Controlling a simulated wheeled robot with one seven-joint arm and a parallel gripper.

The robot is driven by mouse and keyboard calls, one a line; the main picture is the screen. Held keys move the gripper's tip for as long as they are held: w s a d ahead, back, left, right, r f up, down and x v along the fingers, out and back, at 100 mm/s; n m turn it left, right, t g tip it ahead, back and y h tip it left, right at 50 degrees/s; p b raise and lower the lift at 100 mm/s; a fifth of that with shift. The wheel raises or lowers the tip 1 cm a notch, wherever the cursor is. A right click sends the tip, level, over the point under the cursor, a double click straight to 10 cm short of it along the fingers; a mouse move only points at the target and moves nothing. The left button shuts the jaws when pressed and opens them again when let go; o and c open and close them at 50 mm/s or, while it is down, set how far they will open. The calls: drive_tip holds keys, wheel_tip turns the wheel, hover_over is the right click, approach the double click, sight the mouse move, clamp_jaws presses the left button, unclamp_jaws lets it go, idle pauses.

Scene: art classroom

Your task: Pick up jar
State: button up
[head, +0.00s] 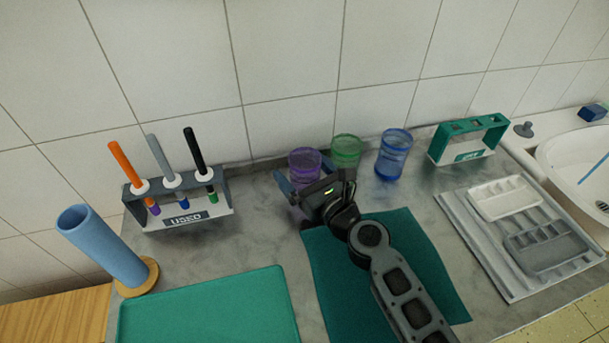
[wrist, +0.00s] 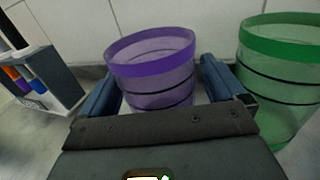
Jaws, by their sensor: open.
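A clear purple jar (head: 305,160) with a purple rim stands on the grey counter near the tiled wall. A green jar (head: 347,148) stands to its right, and a blue jar (head: 393,155) farther right. My gripper (head: 313,181) is open at the purple jar and hides its lower part in the head view. In the wrist view the purple jar (wrist: 155,62) stands upright between the two blue fingers of my gripper (wrist: 160,85). I cannot tell whether either finger touches it. The green jar (wrist: 280,75) is close beside the right finger.
A brush rack (head: 180,203) marked "USED" and a tilted blue tube (head: 100,247) stand left. A teal tray (head: 210,310) and teal mat (head: 325,270) lie in front. A teal rack (head: 470,153), palettes (head: 505,197) and a sink (head: 575,165) are right.

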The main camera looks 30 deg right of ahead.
drive_tip(key=shift+w, duration=0.5)
drive_tip(key=shift+a, duration=0.1)
drive_tip(key=c, duration=1)
drive_tip(key=shift+c, duration=0.2)
